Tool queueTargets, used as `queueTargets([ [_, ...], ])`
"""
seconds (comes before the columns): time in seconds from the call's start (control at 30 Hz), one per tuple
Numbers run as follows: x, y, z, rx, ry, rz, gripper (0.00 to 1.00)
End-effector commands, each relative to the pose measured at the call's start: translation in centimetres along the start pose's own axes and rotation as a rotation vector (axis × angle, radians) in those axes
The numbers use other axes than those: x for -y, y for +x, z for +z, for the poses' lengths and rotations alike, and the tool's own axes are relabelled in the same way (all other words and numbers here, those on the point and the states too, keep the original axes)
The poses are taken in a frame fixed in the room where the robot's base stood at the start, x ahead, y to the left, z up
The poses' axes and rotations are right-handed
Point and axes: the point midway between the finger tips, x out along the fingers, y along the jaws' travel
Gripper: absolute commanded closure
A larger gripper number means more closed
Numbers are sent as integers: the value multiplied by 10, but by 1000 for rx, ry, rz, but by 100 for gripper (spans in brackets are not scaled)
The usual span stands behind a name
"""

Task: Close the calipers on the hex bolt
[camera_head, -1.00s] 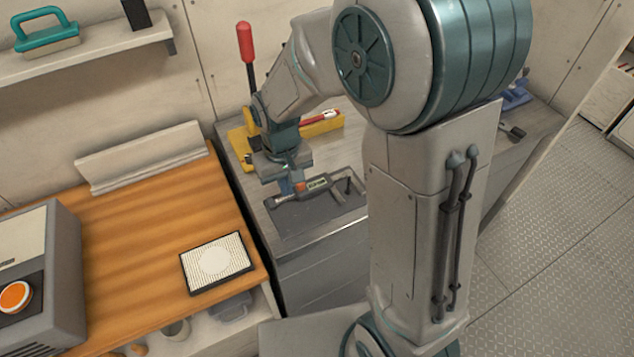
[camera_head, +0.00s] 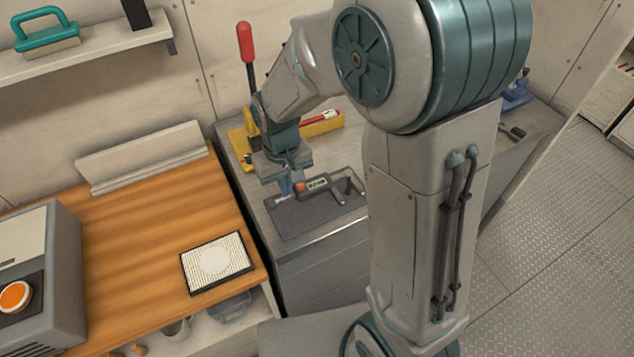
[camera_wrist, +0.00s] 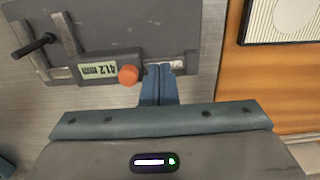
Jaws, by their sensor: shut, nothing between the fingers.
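The calipers (camera_wrist: 108,70) lie on a dark grey mat (camera_wrist: 130,20); in the head view their display housing (camera_head: 317,184) shows just right of my gripper. The display (camera_wrist: 97,71) reads 41.2 mm. An orange thumb knob (camera_wrist: 128,75) sits at its side. The dark hex bolt (camera_wrist: 36,45) is at the left in the wrist view, between the two caliper jaws, with a visible gap to the nearer jaw (camera_wrist: 67,36). My gripper (camera_wrist: 158,72) is shut and empty, its blue fingertips close beside the knob, over the beam. I cannot tell if they touch the knob.
Left is a wooden counter (camera_head: 130,240) with a framed pad (camera_head: 216,262) and a grey machine (camera_head: 45,260). The mat's front is clear.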

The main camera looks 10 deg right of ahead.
Motion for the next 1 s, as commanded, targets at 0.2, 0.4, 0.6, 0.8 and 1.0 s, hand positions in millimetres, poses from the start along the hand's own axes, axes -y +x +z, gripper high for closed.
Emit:
queueTargets([
  [0.2,0,4,0,0,0,0,100],
  [0.4,0,10,0,0,0,0,100],
  [0.6,0,12,0,0,0,0,100],
  [0.8,0,12,0,0,0,0,100],
  [1.0,-2,12,0,0,1,0,100],
])
